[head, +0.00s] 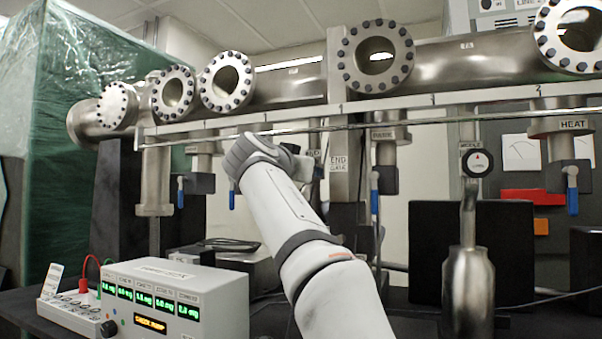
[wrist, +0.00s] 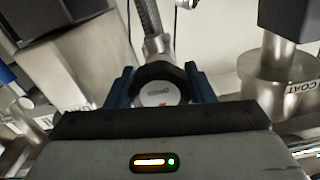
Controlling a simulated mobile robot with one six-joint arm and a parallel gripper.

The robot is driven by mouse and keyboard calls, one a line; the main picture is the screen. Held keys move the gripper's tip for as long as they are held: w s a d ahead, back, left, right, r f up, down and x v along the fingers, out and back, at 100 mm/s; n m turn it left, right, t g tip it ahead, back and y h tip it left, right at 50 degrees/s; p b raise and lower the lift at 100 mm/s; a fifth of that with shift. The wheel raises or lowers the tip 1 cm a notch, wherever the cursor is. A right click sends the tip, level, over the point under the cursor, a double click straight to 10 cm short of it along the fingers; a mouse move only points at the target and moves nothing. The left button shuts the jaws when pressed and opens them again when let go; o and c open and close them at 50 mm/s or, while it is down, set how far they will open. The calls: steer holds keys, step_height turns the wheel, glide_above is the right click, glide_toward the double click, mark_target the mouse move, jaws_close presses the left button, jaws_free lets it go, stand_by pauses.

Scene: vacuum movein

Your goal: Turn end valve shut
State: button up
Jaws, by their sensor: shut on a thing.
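In the head view my arm's wrist hides the fingers and this gauge. Several small valves with blue handles hang under the steel pipe, among them one just left of my wrist (head: 232,194), one right of it (head: 374,190) and one at far left (head: 180,192).
The flanged steel pipe (head: 460,65) runs above, with a thin rail (head: 420,100) along its front. A controller with green displays (head: 175,295) stands at lower left. A COAT port (wrist: 285,85) shows beside my gripper.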

steer(key=shift+f, duration=0.1)
stand_by(0.3)
steer(key=o, duration=1)
steer(key=shift+c, duration=0.2)
steer(key=b+v, duration=0.1)
steer(key=v, duration=0.6)
steer(key=shift+s+a, duration=0.15)
steer(key=shift+s, duration=0.2)
